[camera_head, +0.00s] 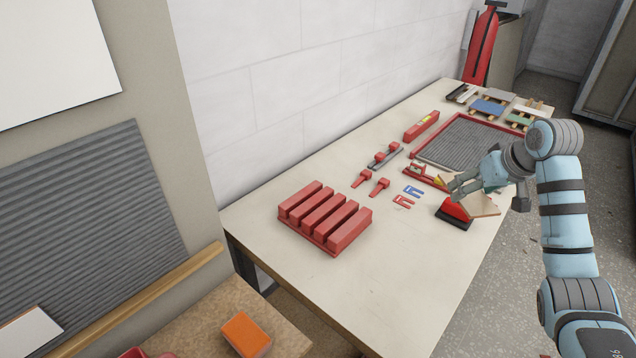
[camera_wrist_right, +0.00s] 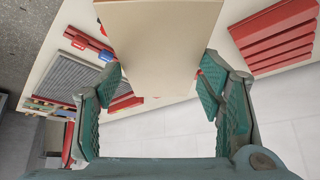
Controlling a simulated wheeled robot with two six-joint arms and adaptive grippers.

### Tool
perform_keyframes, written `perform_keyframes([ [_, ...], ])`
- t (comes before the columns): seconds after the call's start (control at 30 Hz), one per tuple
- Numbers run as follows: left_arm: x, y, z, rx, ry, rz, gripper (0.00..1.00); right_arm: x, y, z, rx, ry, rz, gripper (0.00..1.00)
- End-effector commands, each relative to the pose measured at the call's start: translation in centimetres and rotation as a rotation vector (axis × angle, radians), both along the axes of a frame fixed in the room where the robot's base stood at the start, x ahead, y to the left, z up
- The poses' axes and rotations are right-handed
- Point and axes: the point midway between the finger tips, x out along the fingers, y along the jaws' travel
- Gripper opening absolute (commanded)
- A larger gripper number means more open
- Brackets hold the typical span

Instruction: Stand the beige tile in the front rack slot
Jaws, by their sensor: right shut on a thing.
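My right gripper (camera_head: 466,186) is shut on a beige tile (camera_head: 484,204) above the right edge of the table. In the right wrist view the beige tile (camera_wrist_right: 160,45) reaches out from between the two green finger pads (camera_wrist_right: 162,88). The red rack (camera_head: 322,247), with several parallel blocks and slots between them, stands on the near part of the table, left of the gripper and apart from it. The rack (camera_wrist_right: 275,38) also shows at the upper right of the right wrist view. Its slots look empty. My left gripper is out of view.
A red-and-black tool (camera_head: 454,214) is close below the tile. Blue and red small pieces (camera_head: 413,191), red clamps (camera_head: 379,187) and a grey ribbed panel in a red frame (camera_head: 460,142) lie farther back.

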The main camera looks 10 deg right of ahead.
Motion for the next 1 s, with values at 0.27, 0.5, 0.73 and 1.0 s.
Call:
perform_keyframes([
  [0.27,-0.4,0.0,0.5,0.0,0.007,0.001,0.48,6.1,7.4,-3.3,0.301,-0.014,-0.133,0.23],
  [0.5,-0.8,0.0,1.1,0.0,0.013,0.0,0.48,10.2,17.1,-6.6,0.883,-0.195,-0.437,0.23],
  [0.73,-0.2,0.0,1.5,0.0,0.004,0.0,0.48,10.6,22.4,-7.7,1.28,-0.479,-0.638,0.23],
  [1.0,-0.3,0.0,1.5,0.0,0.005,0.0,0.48,9.6,24.1,-8.6,1.436,-0.677,-0.712,0.23],
])
